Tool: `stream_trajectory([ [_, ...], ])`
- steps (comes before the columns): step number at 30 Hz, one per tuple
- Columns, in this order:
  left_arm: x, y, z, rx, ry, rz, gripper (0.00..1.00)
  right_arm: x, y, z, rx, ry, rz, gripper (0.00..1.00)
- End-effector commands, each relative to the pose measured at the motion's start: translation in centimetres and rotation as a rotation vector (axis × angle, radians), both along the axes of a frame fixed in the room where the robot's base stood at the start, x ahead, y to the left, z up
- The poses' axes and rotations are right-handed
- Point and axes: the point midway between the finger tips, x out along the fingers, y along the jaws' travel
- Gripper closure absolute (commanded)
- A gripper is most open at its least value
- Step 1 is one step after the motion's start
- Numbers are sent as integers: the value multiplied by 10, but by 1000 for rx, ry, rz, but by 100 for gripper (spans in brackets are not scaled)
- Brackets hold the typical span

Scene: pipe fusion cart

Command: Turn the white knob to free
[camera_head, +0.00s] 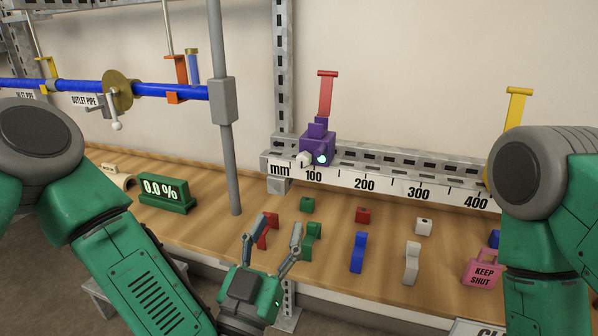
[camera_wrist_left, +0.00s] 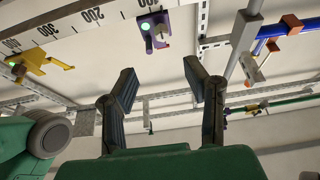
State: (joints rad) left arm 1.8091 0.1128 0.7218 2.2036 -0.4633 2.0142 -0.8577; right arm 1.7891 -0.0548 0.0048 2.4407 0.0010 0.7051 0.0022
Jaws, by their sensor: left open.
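The white knob (camera_head: 304,159) is on the lower front of a purple clamp block (camera_head: 318,143) at the left end of the mm ruler rail. A small light glows beside it. The purple block (camera_wrist_left: 153,30) also shows upside down at the top of the left wrist view, ahead of the fingers. My left gripper (camera_head: 271,232) is open and empty, below and left of the knob, apart from it, over the front of the bench. Its spread fingers (camera_wrist_left: 160,80) also show in the left wrist view. My right arm is at the right; its gripper is out of frame.
A ruler rail (camera_head: 390,187) runs right from the purple block, with a yellow clamp handle (camera_head: 515,105) farther along. A grey vertical post (camera_head: 230,140) and blue pipe (camera_head: 170,90) stand left.

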Motion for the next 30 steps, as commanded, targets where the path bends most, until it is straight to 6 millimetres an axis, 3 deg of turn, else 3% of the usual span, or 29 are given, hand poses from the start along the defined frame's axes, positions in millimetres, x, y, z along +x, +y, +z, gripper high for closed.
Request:
stream_trajectory([
  [5,19,-4,16,3,-11,-2,58,0,0,21,0,0,-1,60],
  [9,47,-11,27,-3,-9,0,58,0,0,32,0,-1,0,60],
  [18,97,-27,42,-3,-2,1,58,0,0,21,0,0,0,60],
  [24,113,-33,49,-3,0,0,58,0,0,20,0,0,0,60],
  [30,115,-33,51,-2,1,0,58,0,0,20,0,0,0,60],
])
